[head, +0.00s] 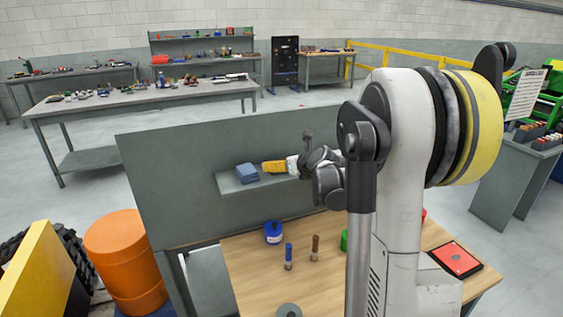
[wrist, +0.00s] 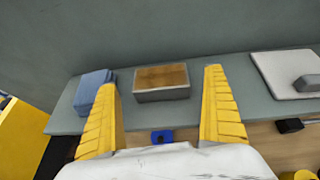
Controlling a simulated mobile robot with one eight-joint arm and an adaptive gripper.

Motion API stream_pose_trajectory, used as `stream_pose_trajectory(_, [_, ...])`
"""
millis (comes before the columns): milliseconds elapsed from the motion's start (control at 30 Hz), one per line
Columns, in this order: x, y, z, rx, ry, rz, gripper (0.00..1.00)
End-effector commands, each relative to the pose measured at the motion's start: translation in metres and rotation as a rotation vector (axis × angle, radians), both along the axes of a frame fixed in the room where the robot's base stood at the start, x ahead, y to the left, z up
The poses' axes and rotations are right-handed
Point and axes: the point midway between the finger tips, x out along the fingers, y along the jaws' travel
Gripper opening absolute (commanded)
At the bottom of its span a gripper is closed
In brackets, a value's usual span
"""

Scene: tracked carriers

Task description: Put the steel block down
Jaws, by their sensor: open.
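My gripper (head: 270,167) is open over the grey shelf on the panel. In the wrist view its two yellow fingers (wrist: 160,78) are spread wide with nothing held between them. A grey block with a brown top (wrist: 162,95) lies flat on the shelf (wrist: 65,122), between the fingertips in the picture and apart from both. A smaller plain grey block (wrist: 307,83) sits on a pale slab (wrist: 280,72) at the shelf's right. I cannot tell for sure which of the two is the steel block. In the head view both are hidden or not distinguishable.
A blue stacked item (wrist: 92,88) stands on the shelf beside the left finger; it also shows in the head view (head: 247,173). The wooden table (head: 250,275) below holds a blue container (head: 273,233), two small cylinders and a red tablet-like item (head: 456,259). An orange drum (head: 125,260) stands left.

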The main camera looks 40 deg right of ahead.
Motion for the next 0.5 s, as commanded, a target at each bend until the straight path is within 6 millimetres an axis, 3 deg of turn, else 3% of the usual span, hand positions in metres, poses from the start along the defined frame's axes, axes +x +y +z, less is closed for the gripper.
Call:
stream_pose_trajectory(200, [-0.046,0.008,0.025,0.001,-0.001,-0.003,0.99])
stream_pose_trajectory(500, [-0.076,0.014,0.038,0.001,-0.001,0.000,0.99])
